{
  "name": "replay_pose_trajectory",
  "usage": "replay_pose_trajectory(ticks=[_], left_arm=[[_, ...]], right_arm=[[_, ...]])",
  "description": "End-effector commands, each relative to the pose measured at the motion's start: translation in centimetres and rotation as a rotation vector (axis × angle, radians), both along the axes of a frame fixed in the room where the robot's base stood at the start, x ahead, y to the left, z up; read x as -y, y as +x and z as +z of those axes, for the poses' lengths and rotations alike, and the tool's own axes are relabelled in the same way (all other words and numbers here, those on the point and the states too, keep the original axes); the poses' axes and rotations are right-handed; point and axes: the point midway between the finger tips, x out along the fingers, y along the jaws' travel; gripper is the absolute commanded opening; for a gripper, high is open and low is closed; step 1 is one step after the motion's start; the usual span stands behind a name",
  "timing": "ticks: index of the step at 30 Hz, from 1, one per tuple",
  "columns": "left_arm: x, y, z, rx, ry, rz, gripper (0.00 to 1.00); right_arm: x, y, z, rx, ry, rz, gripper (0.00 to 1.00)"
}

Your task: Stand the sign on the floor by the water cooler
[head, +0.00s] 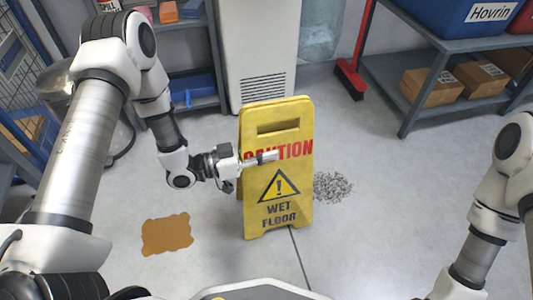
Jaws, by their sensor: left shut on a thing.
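The yellow sign (292,200) with "CAUTION WET FLOOR" and a warning triangle is upright in the middle of the head view. Its rear panel shows slightly at the left edge. My left gripper (264,157) is shut on the sign at the height of the word "CAUTION", covering part of the lettering. I cannot tell whether its feet touch the floor. The water cooler (262,50), a tall white cabinet with vent slots low on its front, stands behind the sign; its top is out of view. My right arm shows at the right, its gripper out of view.
A brown spill (167,235) lies on the floor left of the sign, and grey granules (332,187) lie to its right. A red broom (351,78) leans right of the cooler. Shelving (415,95) with boxes stands at the right.

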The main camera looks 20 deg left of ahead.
Motion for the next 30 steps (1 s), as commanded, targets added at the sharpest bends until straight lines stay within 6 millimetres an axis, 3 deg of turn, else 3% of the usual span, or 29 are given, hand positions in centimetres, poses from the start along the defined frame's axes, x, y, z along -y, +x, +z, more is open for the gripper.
replay_pose_trajectory(ticks=[2, 5, 17, 30], left_arm=[[0.0, 0.0, -0.1, 0.002, -0.002, 0.000, 0.00], [0.0, 0.0, -0.2, 0.000, 0.000, 0.000, 0.35], [-0.5, -0.2, 0.3, -0.002, -0.001, 0.004, 0.35], [-8.8, -5.8, 0.5, -0.001, 0.000, 0.005, 0.35]], right_arm=[[0.0, 0.0, -0.1, 0.000, 0.000, 0.000, 0.74], [0.0, 0.0, -0.1, 0.000, 0.000, 0.000, 0.74], [0.0, 0.0, 0.6, -0.001, 0.000, 0.001, 0.74], [-0.1, -0.3, 6.1, -0.007, 0.001, 0.010, 0.74]])
